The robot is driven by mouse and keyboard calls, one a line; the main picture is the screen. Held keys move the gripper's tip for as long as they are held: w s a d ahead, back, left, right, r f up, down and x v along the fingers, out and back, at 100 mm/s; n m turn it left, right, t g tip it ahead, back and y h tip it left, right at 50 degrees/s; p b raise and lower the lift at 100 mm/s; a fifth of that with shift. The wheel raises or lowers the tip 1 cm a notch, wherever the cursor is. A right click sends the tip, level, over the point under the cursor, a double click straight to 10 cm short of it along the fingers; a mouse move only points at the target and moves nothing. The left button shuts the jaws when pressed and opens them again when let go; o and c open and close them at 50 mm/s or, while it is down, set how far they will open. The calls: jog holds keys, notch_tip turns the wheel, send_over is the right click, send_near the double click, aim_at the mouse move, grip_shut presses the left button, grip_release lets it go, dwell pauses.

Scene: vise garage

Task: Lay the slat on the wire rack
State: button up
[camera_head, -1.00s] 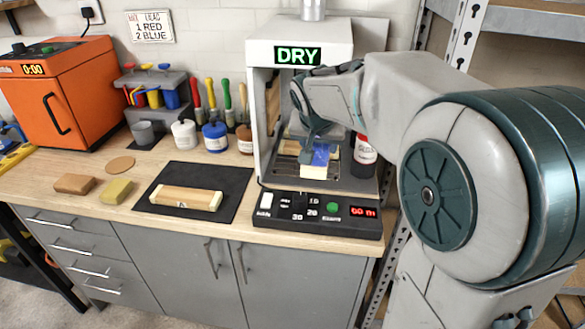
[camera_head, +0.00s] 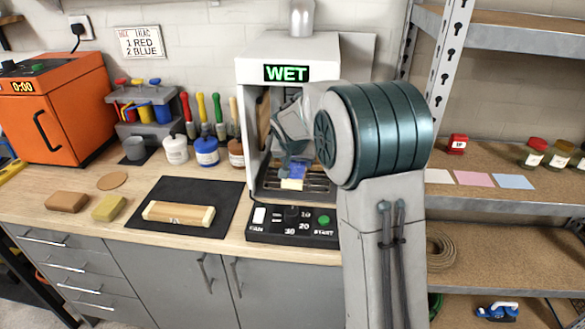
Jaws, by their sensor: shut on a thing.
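The slat (camera_head: 297,172) is blue with a pale bare end, inside the white booth in the head camera view. My gripper (camera_head: 291,150) reaches into the booth and is shut on the slat. The slat is low over the wire rack (camera_head: 312,184) in the booth floor; I cannot tell whether it touches the bars. My arm hides the right side of the booth and part of the rack.
The booth's lit sign (camera_head: 286,73) reads WET. A control panel (camera_head: 285,221) with a green button is in front. A wooden block (camera_head: 178,212) lies on a black mat (camera_head: 143,210). Paint jars and brushes stand left of the booth. Shelves (camera_head: 500,187) are at right.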

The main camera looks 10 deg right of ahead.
aim_at(296, 166)
jog(key=shift+f, duration=1.3)
jog(key=shift+f, duration=0.2)
jog(key=o, duration=1.1)
jog(key=shift+r, duration=0.1)
